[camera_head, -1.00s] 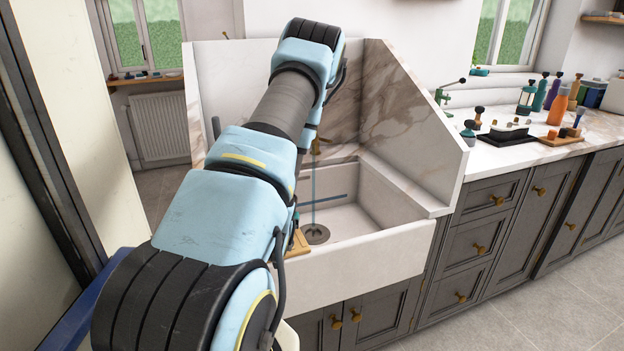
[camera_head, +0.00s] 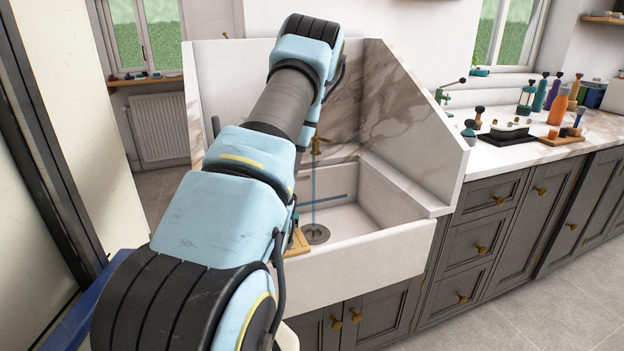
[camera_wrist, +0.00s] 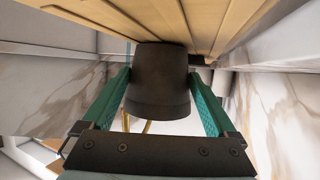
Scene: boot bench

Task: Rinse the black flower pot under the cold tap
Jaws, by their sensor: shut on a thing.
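The black flower pot (camera_wrist: 158,85) is held between the two green fingers of my gripper (camera_wrist: 160,77) in the wrist view. My gripper is shut on its sides. In the head view my arm hides the pot and most of the gripper. A brass tap spout (camera_head: 319,146) stands at the back of the white sink (camera_head: 350,260), and a thin blue stream (camera_head: 313,188) falls from it toward the drain (camera_head: 316,234). A blue line, probably the stream, also shows beside the pot in the wrist view (camera_wrist: 128,50); I cannot tell whether it touches the pot.
A wooden board (camera_head: 298,243) lies at the sink's left side, partly behind my arm. Wooden slats (camera_wrist: 215,22) are close to the pot in the wrist view. Marble panels (camera_head: 410,110) wall the sink. The right counter (camera_head: 490,155) holds bottles and tools.

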